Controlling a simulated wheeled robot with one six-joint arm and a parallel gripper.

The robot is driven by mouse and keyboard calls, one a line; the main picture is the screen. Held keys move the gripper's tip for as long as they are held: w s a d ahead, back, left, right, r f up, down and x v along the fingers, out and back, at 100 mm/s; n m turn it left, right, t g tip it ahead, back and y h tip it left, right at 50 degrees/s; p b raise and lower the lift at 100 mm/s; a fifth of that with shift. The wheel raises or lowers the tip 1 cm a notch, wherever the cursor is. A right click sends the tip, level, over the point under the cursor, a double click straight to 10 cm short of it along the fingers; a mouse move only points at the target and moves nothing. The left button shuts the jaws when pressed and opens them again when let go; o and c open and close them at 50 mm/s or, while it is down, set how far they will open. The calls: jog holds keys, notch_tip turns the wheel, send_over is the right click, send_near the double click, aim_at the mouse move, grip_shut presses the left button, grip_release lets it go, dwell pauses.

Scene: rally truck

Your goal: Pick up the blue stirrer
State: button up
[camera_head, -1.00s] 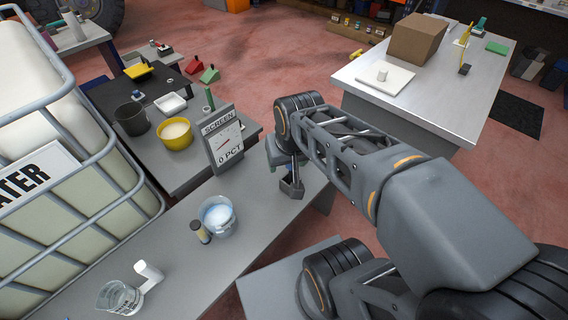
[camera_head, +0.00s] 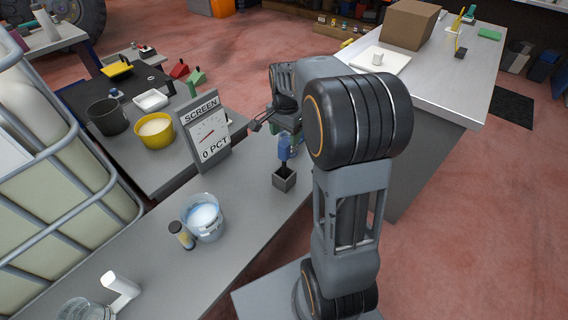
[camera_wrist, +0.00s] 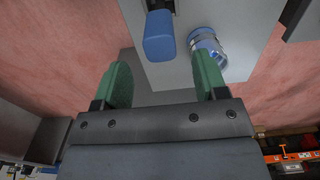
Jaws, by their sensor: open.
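The blue stirrer (camera_head: 284,150) stands upright in a small dark square holder (camera_head: 285,179) on the near grey bench. Its blue handle (camera_wrist: 158,38) shows in the wrist view, beyond the fingertips and roughly between their lines. My gripper (camera_wrist: 163,78) is open, with two green fingers apart and nothing between them. In the head view my gripper (camera_head: 277,119) is partly hidden by my arm, just behind and above the stirrer handle. I cannot tell the exact gap from handle to fingers.
A clear jar with a blue top (camera_wrist: 207,48) stands right beside the stirrer in the wrist view. A screen reading 0 PCT (camera_head: 205,130), a beaker of pale liquid (camera_head: 203,217) and a small dark jar (camera_head: 181,235) stand left of the holder.

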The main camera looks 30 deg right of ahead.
aim_at(285, 150)
jog(key=shift+f+b, duration=0.6)
jog(key=shift+f, duration=3.05)
jog(key=c, duration=1)
